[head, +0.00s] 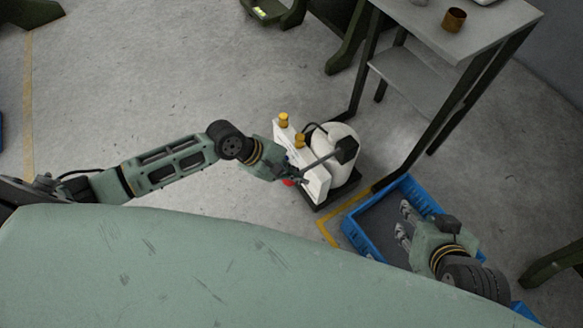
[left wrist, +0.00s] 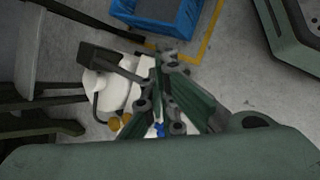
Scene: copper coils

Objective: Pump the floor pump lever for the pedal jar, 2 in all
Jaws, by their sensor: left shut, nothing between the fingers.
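The floor pump stands beside the table leg, with a rounded white jar (head: 343,172) behind a white panel (head: 317,183). Its lever is a thin grey rod ending in a black pad (head: 346,149), raised above the jar. The pad also shows in the left wrist view (left wrist: 98,57), left of the fingers. My left gripper (head: 294,176) is shut and empty at the panel, close to the rod's lower end. I cannot tell whether it touches the rod. My right gripper (head: 405,222) is open over a blue crate, away from the pump.
The blue crate (head: 352,233) stands on the floor right of the pump, near a yellow floor line (head: 328,233). A grey table (head: 487,22) with dark legs rises behind, bearing a copper-coloured cup (head: 454,19). Open floor lies left of the pump.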

